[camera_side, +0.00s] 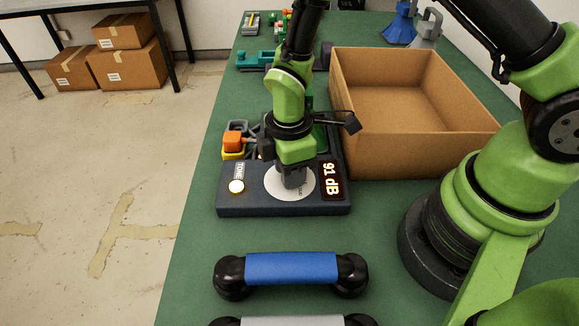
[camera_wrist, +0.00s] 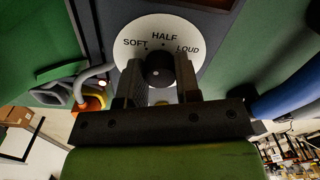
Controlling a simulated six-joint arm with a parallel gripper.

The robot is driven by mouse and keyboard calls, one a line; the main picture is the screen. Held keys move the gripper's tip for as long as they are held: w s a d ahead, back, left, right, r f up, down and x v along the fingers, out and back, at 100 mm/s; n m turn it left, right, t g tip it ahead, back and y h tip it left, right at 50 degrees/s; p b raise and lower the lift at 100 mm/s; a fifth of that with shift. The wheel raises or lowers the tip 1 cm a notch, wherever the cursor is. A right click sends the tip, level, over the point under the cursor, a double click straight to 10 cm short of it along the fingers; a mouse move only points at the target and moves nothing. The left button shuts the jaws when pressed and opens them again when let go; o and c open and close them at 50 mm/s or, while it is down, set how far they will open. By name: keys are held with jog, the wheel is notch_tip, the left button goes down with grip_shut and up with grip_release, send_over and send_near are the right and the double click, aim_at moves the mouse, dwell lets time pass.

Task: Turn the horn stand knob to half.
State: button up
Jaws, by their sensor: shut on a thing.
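The horn stand (camera_side: 240,203) is a dark flat box on the green table in the side view. In the wrist view the dial plate (camera_wrist: 203,32) is marked SOFT, HALF and LOUD. The black knob (camera_wrist: 160,68) sits at its middle. My gripper (camera_side: 291,183) points down over the dial and is shut on the knob, with a finger on each side in the wrist view (camera_wrist: 161,88). I cannot tell which mark the knob points to.
A blue handset (camera_side: 291,267) with black ends lies in front of the stand, with a grey one (camera_side: 290,321) nearer. An open cardboard box (camera_side: 400,149) stands behind right. An orange and yellow item (camera_side: 234,143) sits behind the stand.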

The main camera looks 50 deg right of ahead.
jog(key=m, duration=0.6)
jog(key=shift+m, duration=0.3)
dwell(0.5)
jog(key=o, duration=0.9)
jog(key=shift+r, duration=0.1)
notch_tip(320, 180, up, 10)
jog(key=shift+d+f, duration=0.1)
jog(key=shift+d, duration=0.05)
